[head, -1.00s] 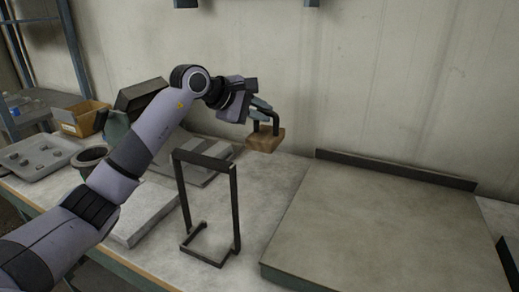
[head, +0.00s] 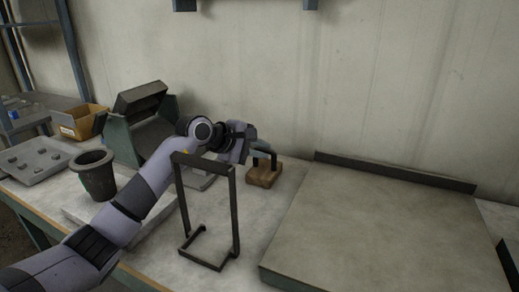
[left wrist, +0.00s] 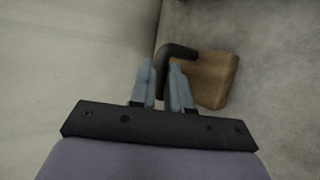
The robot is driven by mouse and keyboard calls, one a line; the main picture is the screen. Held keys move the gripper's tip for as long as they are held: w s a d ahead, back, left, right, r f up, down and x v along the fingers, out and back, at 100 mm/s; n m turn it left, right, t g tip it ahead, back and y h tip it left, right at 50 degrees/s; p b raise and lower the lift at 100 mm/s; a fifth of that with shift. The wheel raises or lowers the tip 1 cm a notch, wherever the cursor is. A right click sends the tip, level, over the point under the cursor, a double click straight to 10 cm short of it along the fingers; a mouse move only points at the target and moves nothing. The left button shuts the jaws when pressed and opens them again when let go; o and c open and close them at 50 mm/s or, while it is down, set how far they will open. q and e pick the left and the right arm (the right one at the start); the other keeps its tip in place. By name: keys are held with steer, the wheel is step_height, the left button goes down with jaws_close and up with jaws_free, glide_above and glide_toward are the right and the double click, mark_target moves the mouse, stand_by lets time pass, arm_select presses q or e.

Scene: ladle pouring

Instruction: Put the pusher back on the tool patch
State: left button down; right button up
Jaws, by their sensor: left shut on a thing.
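The pusher is a wooden block (head: 264,176) with a bent black handle. It is upright at the back of the bench, near the wall, on or just above the surface; I cannot tell which. My left gripper (head: 260,152) is shut on the handle. In the left wrist view the fingers (left wrist: 163,78) are on the black handle (left wrist: 177,52), with the wooden block (left wrist: 212,78) to their right. I cannot make out a marked tool patch around the block. My right gripper is not in view.
A black wire-frame stand (head: 236,215) stands in front of my left arm. A large flat slab (head: 385,230) with a raised back edge (head: 395,172) fills the right. A dark pot (head: 95,178), a grey tray (head: 40,158) and a cardboard box (head: 82,121) are at left.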

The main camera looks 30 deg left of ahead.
arm_select(q)
steer(key=c, duration=1.1)
jaws_free()
steer(key=shift+r, duration=0.15)
steer(key=v, duration=1.2)
steer(key=shift+s+b, duration=0.1)
steer(key=shift+b, duration=0.3)
